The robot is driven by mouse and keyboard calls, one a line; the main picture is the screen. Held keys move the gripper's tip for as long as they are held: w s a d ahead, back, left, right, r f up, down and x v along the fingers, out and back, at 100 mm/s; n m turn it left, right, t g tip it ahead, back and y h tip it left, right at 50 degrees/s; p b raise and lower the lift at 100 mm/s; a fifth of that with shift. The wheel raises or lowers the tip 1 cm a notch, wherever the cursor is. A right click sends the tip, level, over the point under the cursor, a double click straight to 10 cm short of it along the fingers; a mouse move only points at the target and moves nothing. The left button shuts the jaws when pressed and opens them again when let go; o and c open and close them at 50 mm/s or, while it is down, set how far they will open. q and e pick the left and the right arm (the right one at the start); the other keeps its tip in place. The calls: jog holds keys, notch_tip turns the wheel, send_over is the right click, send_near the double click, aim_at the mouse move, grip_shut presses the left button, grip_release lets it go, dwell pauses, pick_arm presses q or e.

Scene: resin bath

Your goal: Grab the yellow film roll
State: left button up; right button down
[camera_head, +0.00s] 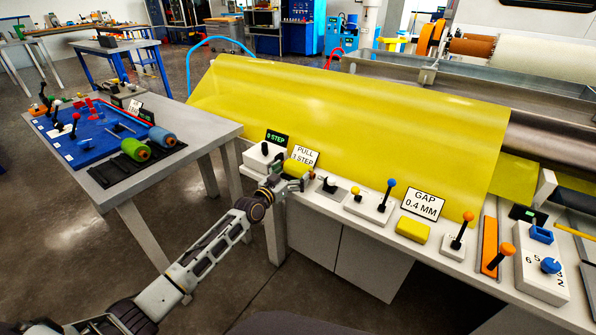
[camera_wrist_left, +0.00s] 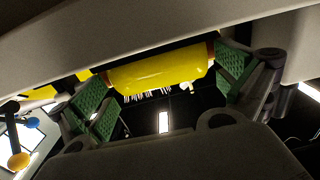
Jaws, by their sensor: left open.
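The yellow film roll (camera_head: 295,167) lies on the near counter, just in front of the "PULL 1 STEP" sign. My left gripper (camera_head: 291,184) is right at its near side and hides part of it. In the left wrist view, the yellow roll (camera_wrist_left: 160,73) spans the gap between the two green-padded fingers of my left gripper (camera_wrist_left: 162,85). The fingers are spread apart, one at each end of the roll. I cannot tell whether the pads touch it. My right gripper is not in view.
A wide yellow film sheet (camera_head: 350,130) slopes behind the counter. Levers, the "GAP 0.4 MM" sign (camera_head: 423,203) and a yellow block (camera_head: 412,230) stand to the right. A side table at left holds a blue tray (camera_head: 75,148) and green and blue spools (camera_head: 134,149).

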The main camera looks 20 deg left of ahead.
pick_arm(q)
jog(key=shift+c, duration=0.3)
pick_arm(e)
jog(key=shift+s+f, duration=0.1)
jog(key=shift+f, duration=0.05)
pick_arm(q)
jog(key=shift+c, duration=1.3)
jog(key=shift+r, duration=0.1)
jog(key=c, duration=0.7)
jog(key=shift+o, duration=0.2)
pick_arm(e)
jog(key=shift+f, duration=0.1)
pick_arm(q)
jog(key=shift+r, duration=0.1)
jog(key=shift+r, duration=0.45)
notch_tip(320, 180, up, 9)
jog(key=p, duration=0.3)
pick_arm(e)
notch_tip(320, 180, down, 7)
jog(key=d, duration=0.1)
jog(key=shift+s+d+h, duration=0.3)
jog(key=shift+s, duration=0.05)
